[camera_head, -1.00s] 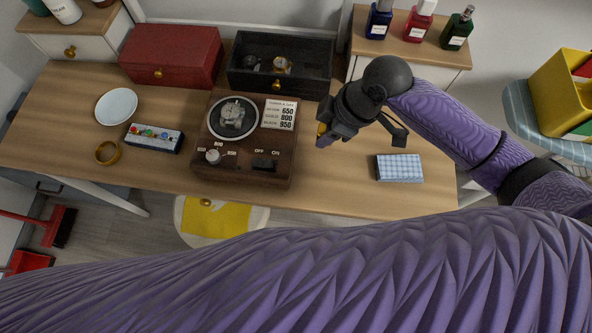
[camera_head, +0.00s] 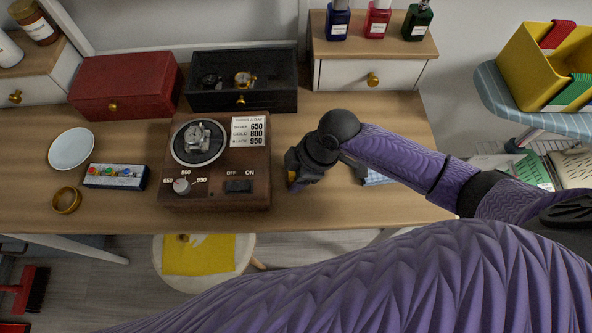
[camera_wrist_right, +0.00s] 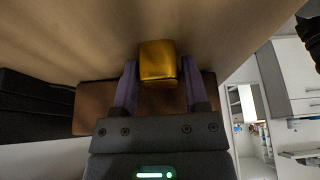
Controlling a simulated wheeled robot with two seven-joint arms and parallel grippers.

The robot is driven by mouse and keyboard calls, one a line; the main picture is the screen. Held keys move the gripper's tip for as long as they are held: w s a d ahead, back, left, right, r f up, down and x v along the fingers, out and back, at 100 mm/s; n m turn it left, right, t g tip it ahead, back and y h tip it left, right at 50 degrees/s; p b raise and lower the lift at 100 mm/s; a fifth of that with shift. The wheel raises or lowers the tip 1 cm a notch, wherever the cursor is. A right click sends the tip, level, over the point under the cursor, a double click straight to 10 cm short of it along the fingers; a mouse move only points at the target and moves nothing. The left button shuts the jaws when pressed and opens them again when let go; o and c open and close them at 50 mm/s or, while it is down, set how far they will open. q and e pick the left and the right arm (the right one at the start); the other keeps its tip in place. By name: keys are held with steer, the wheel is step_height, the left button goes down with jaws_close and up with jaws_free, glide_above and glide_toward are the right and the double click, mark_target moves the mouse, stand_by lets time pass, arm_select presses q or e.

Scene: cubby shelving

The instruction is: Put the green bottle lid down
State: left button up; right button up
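My right gripper (camera_head: 293,178) hangs above the wooden desk, just right of the brown watch device. In the right wrist view its two fingers (camera_wrist_right: 159,85) are shut on a small gold, blocky lid-like piece (camera_wrist_right: 158,61). Only a hint of gold shows at the fingertips in the head view. The green bottle (camera_head: 417,22) stands upright on the small drawer cabinet at the back right; its top is cut off by the picture edge. I cannot tell from its looks whether the gold piece is its lid. My left gripper is not in view.
The brown watch device (camera_head: 217,196) stands left of the gripper. A blue checked cloth (camera_head: 374,179) lies partly hidden behind my right arm. Blue (camera_head: 337,22) and red (camera_head: 376,20) bottles stand beside the green one. The desk (camera_head: 330,208) is clear near its front edge.

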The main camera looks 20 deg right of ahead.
steer(key=shift+o, duration=1)
steer(key=shift+r, duration=0.35)
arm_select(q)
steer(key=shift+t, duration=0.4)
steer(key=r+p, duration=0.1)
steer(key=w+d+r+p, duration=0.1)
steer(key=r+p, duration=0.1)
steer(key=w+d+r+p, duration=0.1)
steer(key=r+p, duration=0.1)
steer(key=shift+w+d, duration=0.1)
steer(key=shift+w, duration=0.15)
arm_select(e)
steer(key=v, duration=1.1)
steer(key=shift+d+r, duration=0.2)
steer(key=shift+d, duration=0.05)
steer(key=shift+s, duration=0.1)
